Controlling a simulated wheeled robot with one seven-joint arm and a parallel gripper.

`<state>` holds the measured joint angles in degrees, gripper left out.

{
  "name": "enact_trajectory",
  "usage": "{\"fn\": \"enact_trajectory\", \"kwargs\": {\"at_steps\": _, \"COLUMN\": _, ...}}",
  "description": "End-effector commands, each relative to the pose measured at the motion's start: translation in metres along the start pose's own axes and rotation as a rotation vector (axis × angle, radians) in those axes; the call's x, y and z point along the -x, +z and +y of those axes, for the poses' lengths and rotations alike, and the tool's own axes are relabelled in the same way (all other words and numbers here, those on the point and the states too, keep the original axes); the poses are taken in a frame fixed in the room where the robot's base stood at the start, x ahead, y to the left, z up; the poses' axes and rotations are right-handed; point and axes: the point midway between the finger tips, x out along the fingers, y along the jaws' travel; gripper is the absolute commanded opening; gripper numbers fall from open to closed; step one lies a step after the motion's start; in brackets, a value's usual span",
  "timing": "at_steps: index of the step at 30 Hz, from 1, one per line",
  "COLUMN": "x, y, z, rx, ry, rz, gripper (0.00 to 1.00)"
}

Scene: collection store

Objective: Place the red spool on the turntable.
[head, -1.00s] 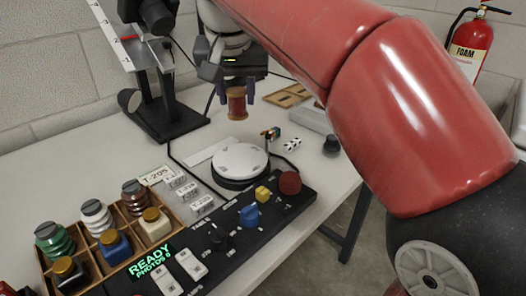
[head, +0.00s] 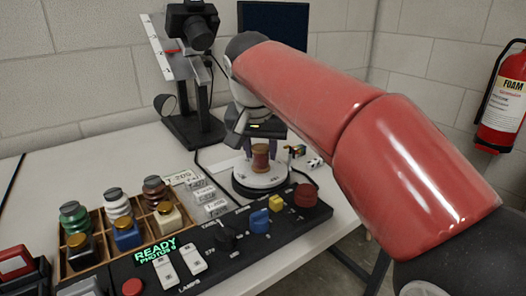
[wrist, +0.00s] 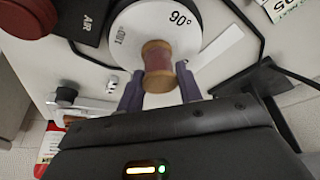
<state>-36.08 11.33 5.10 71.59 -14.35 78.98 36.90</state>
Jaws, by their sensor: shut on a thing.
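The red spool (head: 260,158), with wooden ends, is upright between the fingers of my gripper (head: 264,158). In the wrist view the spool (wrist: 158,68) sits between the two purple fingertips of my gripper (wrist: 158,88), which is shut on it. The white turntable (head: 247,181) with a black base is directly under the spool in the head view. In the wrist view the turntable's disc (wrist: 140,30), marked 90° and 180°, lies behind the spool, which overlaps its edge. I cannot tell whether the spool's bottom touches the disc.
A black control panel (head: 190,245) with coloured knobs and a READY display stands in front. A wooden tray (head: 64,262) of spools and jars is at left. A camera on a stand (head: 190,25) and a dark monitor (head: 273,25) are behind. Small label cards lie left of the turntable.

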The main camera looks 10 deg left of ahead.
Motion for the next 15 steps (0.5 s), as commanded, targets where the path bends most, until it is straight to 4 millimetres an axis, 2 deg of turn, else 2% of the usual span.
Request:
{"fn": "enact_trajectory", "kwargs": {"at_steps": 1, "x": -0.0005, "y": 0.0002, "z": 0.0001, "rx": 0.0, "ry": 0.0, "rz": 0.0, "gripper": 0.13}}
{"fn": "enact_trajectory", "kwargs": {"at_steps": 2, "x": -0.0004, "y": 0.0002, "z": 0.0001, "rx": 0.0, "ry": 0.0, "rz": 0.0, "gripper": 0.38}}
{"fn": "enact_trajectory", "kwargs": {"at_steps": 6, "x": -0.0001, "y": 0.0, "z": 0.0002, "rx": 0.0, "ry": 0.0, "rz": 0.0, "gripper": 0.56}}
{"fn": "enact_trajectory", "kwargs": {"at_steps": 15, "x": 0.0014, "y": -0.0005, "z": 0.0002, "rx": 0.0, "ry": 0.0, "rz": 0.0, "gripper": 0.57}}
